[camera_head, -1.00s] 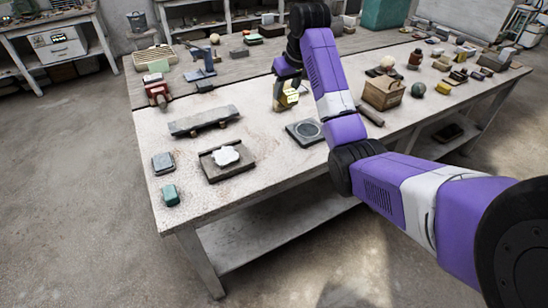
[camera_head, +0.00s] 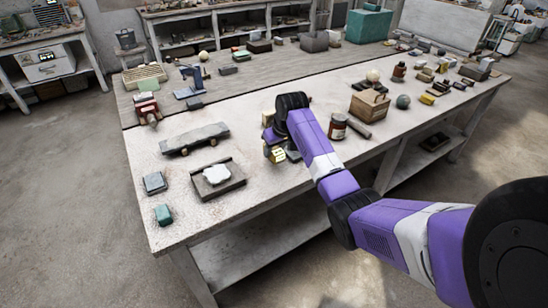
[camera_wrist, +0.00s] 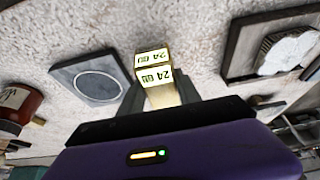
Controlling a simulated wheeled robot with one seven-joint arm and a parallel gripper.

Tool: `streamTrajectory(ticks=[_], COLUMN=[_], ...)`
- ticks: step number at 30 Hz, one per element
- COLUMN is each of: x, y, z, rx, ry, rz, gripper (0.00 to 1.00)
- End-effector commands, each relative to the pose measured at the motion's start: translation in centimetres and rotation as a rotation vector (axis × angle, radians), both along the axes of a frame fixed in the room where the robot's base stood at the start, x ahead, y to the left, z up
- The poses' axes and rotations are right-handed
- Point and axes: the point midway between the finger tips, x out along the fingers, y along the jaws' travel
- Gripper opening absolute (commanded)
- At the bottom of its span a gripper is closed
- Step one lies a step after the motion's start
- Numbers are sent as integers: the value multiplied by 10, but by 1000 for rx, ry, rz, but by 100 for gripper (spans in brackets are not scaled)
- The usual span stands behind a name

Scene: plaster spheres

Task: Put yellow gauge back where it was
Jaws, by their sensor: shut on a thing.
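The yellow gauge (camera_wrist: 155,72) is a small block with pale faces marked "24", held between the fingers of my gripper (camera_wrist: 160,96). In the head view the gauge (camera_head: 277,155) shows at the tip of my gripper (camera_head: 272,146), over the front middle of the worktable (camera_head: 230,208). A dark square plate with a round ring (camera_wrist: 90,82) lies to the left of the gauge in the wrist view. My arm mostly hides that plate in the head view. I cannot tell whether the gauge touches the table.
A dark tray with a white lump (camera_head: 218,184) lies left of my gripper. A long grey slab (camera_head: 195,138) lies behind it. A brown jar (camera_head: 337,127) and a wooden crate (camera_head: 369,106) stand to the right. Bare tabletop lies between tray and plate.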

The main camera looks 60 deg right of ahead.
Motion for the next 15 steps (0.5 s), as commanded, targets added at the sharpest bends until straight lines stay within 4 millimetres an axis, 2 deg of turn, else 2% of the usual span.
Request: streamTrajectory(ticks=[3, 7, 15], x=[-1, -1, 0], y=[1, 1, 0], z=[-19, -34, -38], rx=[3, 2, 0], ry=[3, 2, 0], rz=[-1, 0, 0], gripper=[8, 8, 8])
